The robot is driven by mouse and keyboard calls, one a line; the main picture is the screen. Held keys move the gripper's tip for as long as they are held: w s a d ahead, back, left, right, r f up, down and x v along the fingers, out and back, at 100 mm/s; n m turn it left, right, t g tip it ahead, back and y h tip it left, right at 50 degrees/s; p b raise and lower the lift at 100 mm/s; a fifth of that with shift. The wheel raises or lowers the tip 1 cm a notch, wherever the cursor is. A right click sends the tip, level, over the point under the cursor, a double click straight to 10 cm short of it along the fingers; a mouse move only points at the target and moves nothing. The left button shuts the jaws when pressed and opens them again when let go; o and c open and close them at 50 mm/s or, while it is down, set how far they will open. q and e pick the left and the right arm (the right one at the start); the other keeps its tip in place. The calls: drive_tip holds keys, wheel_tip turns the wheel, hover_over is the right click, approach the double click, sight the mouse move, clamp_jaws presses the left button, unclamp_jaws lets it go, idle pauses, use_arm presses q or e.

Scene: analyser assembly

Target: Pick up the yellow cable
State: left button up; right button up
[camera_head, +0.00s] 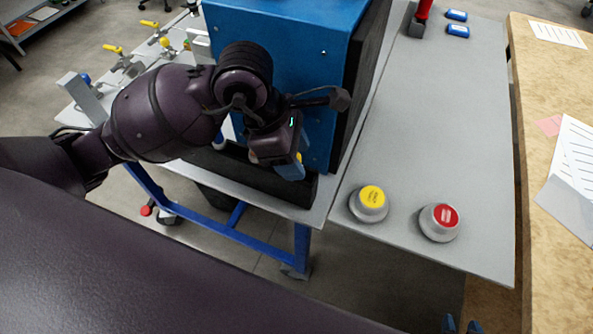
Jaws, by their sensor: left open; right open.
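I cannot clearly make out a yellow cable in the head view. A small yellow spot (299,157) shows beside my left gripper's blue fingertip, too small to identify. My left gripper (283,163) is open, in front of the blue box's (283,25) near face and above the black tray (250,183) at its foot. My arm hides part of the box and tray. At the bottom edge, two blue fingertips of my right gripper (462,325) show. They are apart with nothing seen between them.
A yellow button (371,197) and a red button (441,217) stand on the grey table (440,130). Yellow-handled valves (113,49) are at the upper left. A wooden table (535,95) with papers is at the right. The grey table's middle is clear.

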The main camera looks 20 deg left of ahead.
use_arm(q)
drive_tip(key=shift+f, duration=0.15)
clamp_jaws()
use_arm(e)
drive_tip(key=shift+f, duration=0.1)
use_arm(q)
wheel_tip(320, 180, up, 27)
drive_tip(key=p, duration=0.7)
use_arm(e)
wheel_tip(320, 180, up, 8)
drive_tip(key=w+t, duration=0.1)
drive_tip(key=shift+d+f, duration=0.15)
idle(0.4)
